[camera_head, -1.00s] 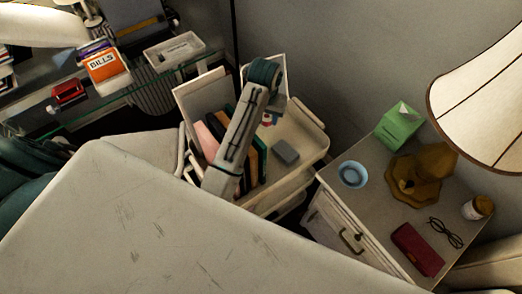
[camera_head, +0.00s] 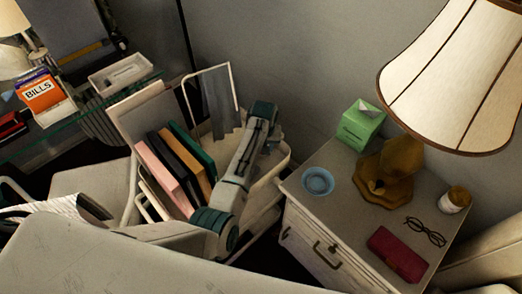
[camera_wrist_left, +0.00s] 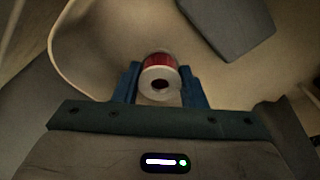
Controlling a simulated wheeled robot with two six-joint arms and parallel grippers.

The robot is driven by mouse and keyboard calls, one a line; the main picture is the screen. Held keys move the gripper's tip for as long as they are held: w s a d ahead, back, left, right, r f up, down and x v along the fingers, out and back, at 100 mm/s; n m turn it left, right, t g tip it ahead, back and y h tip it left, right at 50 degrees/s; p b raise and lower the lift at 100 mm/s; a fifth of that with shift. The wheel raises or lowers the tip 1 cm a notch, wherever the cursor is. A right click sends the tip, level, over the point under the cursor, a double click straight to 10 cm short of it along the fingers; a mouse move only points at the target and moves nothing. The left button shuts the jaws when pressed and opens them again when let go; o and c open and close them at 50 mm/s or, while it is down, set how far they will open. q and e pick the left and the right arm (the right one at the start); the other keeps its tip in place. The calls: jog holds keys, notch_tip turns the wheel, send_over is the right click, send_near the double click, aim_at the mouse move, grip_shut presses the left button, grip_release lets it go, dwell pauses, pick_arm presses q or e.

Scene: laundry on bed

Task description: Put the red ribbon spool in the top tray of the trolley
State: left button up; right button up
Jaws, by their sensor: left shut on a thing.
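The red ribbon spool (camera_wrist_left: 159,62) is in the left wrist view, with a red band and a pale round end. My left gripper (camera_wrist_left: 160,86) is shut on it, a blue finger on each side. The spool is over or at the cream tray surface; I cannot tell whether it touches. In the head view the trolley's top tray (camera_head: 272,178) is at centre, beneath my left arm. The arm hides the gripper and spool there. My right gripper is not in view.
Several upright books (camera_head: 180,165) fill the tray's left part. A grey block (camera_wrist_left: 232,22) lies in the tray ahead of the spool. A nightstand (camera_head: 345,217) with a blue dish (camera_head: 318,181) and a lamp (camera_head: 450,75) stands right. The bed (camera_head: 110,265) is in front.

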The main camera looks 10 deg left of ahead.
pick_arm(q)
notch_tip(320, 180, down, 3)
jog(key=shift+a+r, duration=0.1)
jog(key=o, duration=1)
jog(key=shift+r, duration=0.25)
jog(key=r, duration=0.7)
jog(key=s+r, duration=0.1)
jog(key=r, duration=0.2)
jog(key=shift+s+r, duration=0.1)
jog(key=shift+r, duration=0.1)
jog(key=shift+s+r, duration=0.1)
jog(key=shift+r, duration=0.4)
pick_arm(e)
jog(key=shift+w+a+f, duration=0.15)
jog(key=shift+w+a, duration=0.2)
